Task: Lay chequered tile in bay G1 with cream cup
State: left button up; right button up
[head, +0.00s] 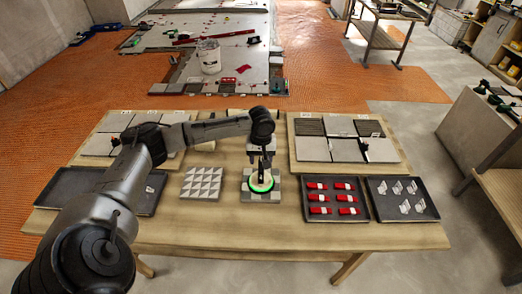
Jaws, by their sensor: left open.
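My left gripper (262,165) is open and points down over the middle of the wooden table. Directly below it is a round cup (261,183) with a bright green ring and a pale body, partly hidden by the fingers. The cup sits on a grey-and-cream patterned tile (249,196), which looks chequered and is partly covered. Whether the fingers touch the cup cannot be told. A board of grey tiles with a dark gap (361,141) is at the back right; its bay labels are too small to read. My right gripper is not in view.
A triangle-patterned tile (202,183) lies left of the cup. A tray of red wedges (335,218) and a tray of clear clips (405,219) stand at right. Another tile board (112,122) and a dark tray (75,203) are at left, partly behind my arm. The table's front strip is clear.

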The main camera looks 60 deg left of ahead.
aim_at(261, 167)
pick_arm(q)
notch_tip(261, 167, down, 6)
jog(key=shift+f+b, duration=0.25)
jog(key=shift+b, duration=0.35)
grip_shut()
dwell(0.8)
